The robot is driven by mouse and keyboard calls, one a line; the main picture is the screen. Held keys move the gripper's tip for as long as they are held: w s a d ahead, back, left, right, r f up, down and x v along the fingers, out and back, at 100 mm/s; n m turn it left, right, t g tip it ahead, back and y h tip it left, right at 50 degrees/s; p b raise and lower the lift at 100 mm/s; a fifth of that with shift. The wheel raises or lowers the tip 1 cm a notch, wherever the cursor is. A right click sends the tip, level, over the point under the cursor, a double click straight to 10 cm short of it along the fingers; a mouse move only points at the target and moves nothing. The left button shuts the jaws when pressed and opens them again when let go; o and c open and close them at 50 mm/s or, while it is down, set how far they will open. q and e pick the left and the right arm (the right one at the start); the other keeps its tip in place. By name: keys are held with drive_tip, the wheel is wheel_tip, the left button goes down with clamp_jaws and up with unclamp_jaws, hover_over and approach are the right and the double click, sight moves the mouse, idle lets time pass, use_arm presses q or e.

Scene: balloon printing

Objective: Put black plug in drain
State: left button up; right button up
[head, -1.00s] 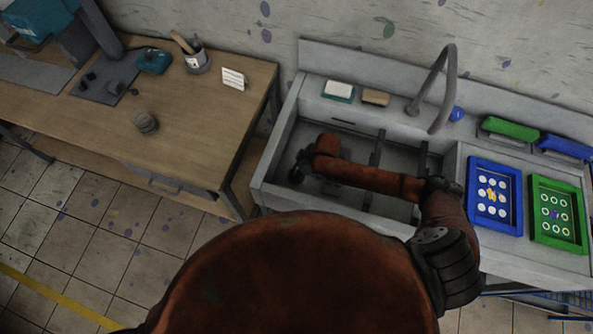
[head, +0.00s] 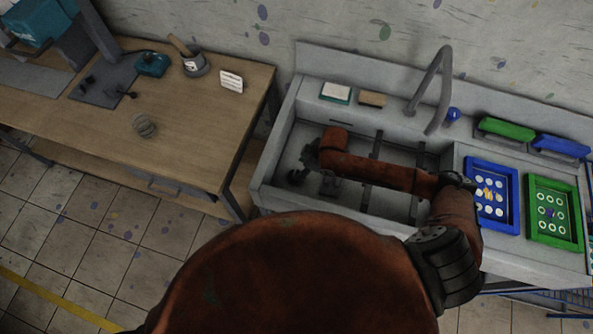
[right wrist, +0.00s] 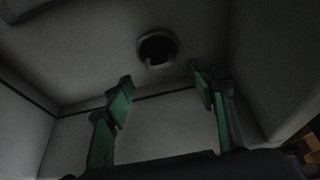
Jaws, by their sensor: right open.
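My right gripper (head: 297,177) is down inside the sink basin, near its left end. In the right wrist view my right gripper (right wrist: 161,82) is open, with green finger pads apart and nothing between them. Beyond the fingertips a dark round drain (right wrist: 157,47) shows in the basin floor, with a small grey piece at its lower edge. I cannot tell whether the black plug sits in it; the inside is too dark. No separate black plug can be made out. My left gripper is out of view.
The sink (head: 255,187) has a curved faucet (head: 440,85) at the back. A blue frame (head: 471,200) and a green frame (head: 533,225) lie on its right side. A wooden table (head: 190,135) stands to the left. Basin walls surround the right gripper.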

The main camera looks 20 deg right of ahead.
drive_tip(key=v, duration=0.6)
drive_tip(key=shift+p, duration=0.3)
